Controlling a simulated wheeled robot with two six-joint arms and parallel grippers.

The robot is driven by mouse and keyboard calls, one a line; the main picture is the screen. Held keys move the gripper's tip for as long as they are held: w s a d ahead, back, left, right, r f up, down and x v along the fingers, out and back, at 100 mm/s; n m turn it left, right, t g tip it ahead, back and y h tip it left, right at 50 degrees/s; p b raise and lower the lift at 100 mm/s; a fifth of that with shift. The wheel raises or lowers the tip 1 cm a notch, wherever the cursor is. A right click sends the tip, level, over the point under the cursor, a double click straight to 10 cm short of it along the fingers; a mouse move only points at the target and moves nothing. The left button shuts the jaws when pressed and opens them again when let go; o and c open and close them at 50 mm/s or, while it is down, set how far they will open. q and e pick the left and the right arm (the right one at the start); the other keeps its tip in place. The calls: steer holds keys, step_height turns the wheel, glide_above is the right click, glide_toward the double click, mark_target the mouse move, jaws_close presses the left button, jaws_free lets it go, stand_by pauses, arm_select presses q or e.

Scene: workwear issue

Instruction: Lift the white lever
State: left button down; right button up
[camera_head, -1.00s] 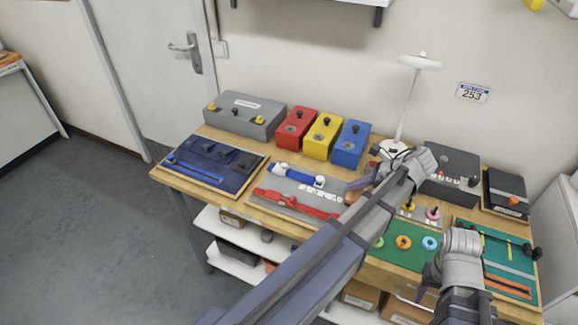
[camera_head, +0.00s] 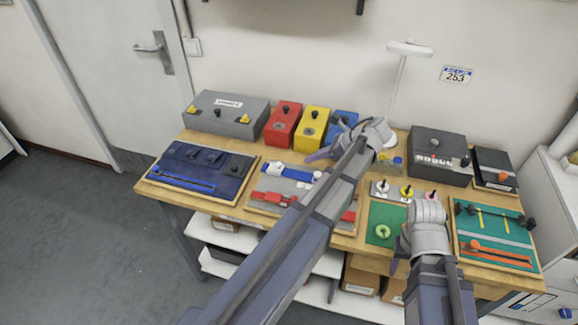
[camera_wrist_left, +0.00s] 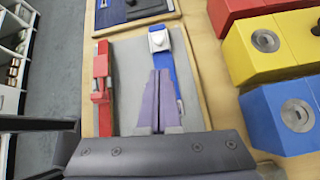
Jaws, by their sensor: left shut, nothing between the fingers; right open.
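A blue strap (camera_head: 291,173) lies on a grey board (camera_head: 262,200), with a white lever-like piece (camera_head: 267,168) at its left end and another white piece (camera_head: 317,175) toward its right. In the left wrist view one white piece (camera_wrist_left: 158,40) shows at the far end of the blue strap (camera_wrist_left: 172,60). My left gripper (camera_head: 312,157) is shut and empty, just behind the strap's right part. In the left wrist view its fingers (camera_wrist_left: 154,90) point along the board, beside the strap and short of the white piece. My right gripper (camera_head: 396,262) is open over the table's front right.
A red strap (camera_head: 272,197) lies in front of the blue one. Red (camera_head: 283,122), yellow (camera_head: 311,128) and blue (camera_wrist_left: 287,116) boxes stand behind the board. A white lamp (camera_head: 410,48) stands at the back. A dark blue panel (camera_head: 200,170) is at left, a green board (camera_head: 495,235) at right.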

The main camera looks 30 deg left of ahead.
mark_target(283, 169)
arm_select(q)
steer(key=b+x, duration=0.6)
steer(key=x, duration=0.3)
steer(key=shift+f, duration=0.1)
steer(key=shift+s+a+f+b, duration=0.1)
steer(key=shift+a+f+b, duration=0.1)
steer(key=shift+a+b, duration=0.15)
